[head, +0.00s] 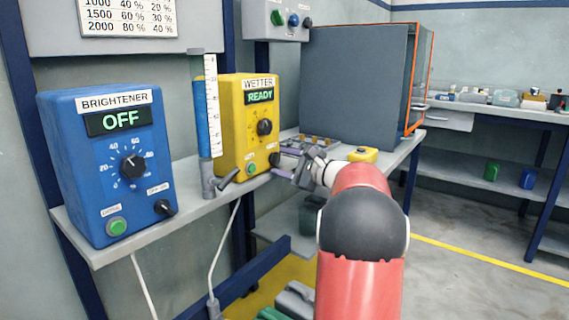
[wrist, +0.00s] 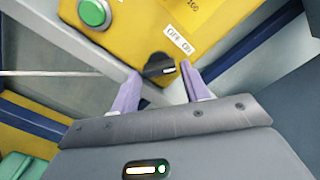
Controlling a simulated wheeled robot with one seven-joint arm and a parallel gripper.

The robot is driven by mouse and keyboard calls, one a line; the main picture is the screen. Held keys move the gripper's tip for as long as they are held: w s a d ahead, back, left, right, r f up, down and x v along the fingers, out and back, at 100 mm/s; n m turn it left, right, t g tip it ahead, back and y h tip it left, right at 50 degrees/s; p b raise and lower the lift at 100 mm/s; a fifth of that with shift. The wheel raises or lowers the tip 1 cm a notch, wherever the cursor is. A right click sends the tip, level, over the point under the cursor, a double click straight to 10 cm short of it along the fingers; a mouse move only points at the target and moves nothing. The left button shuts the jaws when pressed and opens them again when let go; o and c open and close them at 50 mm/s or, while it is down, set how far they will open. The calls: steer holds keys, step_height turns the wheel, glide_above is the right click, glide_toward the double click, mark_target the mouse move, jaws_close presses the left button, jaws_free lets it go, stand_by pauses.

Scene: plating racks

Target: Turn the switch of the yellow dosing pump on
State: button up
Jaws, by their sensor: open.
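The yellow dosing pump (head: 232,125), labelled WETTER, stands on the shelf with READY lit green on its display (head: 260,97). Its black switch (wrist: 158,68) shows in the wrist view at the pump's lower edge, beside an OFF ON label (wrist: 180,40). A white mark sits on the knob's right end. My gripper (wrist: 162,78) is open, with one lilac finger on each side of the switch. I cannot tell whether either finger touches it. In the head view my gripper (head: 279,163) is at the pump's lower right corner and largely hides the switch.
A blue BRIGHTENER pump (head: 75,170) showing OFF stands to the left. A measuring cylinder (head: 208,125) stands between the pumps. The pump's green button (wrist: 93,12) is near the switch. A large grey box (head: 350,85) stands behind on the right.

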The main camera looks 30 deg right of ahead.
steer(key=v, duration=0.7)
steer(key=shift+s+b, duration=0.3)
steer(key=shift+b, duration=0.1)
steer(key=shift+d, duration=0.1)
steer(key=s+a+f+n+g, duration=0.2)
steer(key=s+a+n+g, duration=0.1)
steer(key=a, duration=0.6)
steer(key=s+a+f+n+g+y, duration=0.1)
steer(key=s+a+f+n+g, duration=0.2)
steer(key=a, duration=0.6)
steer(key=s+a+f+n+g, duration=0.1)
steer(key=s+a+n+g, duration=0.25)
steer(key=a, duration=0.55)
steer(key=s+a+f+n+g+h, duration=0.1)
steer(key=s+a+f+n+h, duration=0.1)
steer(key=s+f+n, duration=0.3)
steer(key=s+a+f+n+g+h, duration=0.1)
steer(key=s+a+f+n+h, duration=0.2)
steer(key=s+n, duration=0.4)
steer(key=s+f+h, duration=0.1)
steer(key=s, duration=0.3)
steer(key=shift+s+a+f+h, duration=0.3)
steer(key=shift+f+h, duration=0.05)
steer(key=shift+h, duration=0.05)
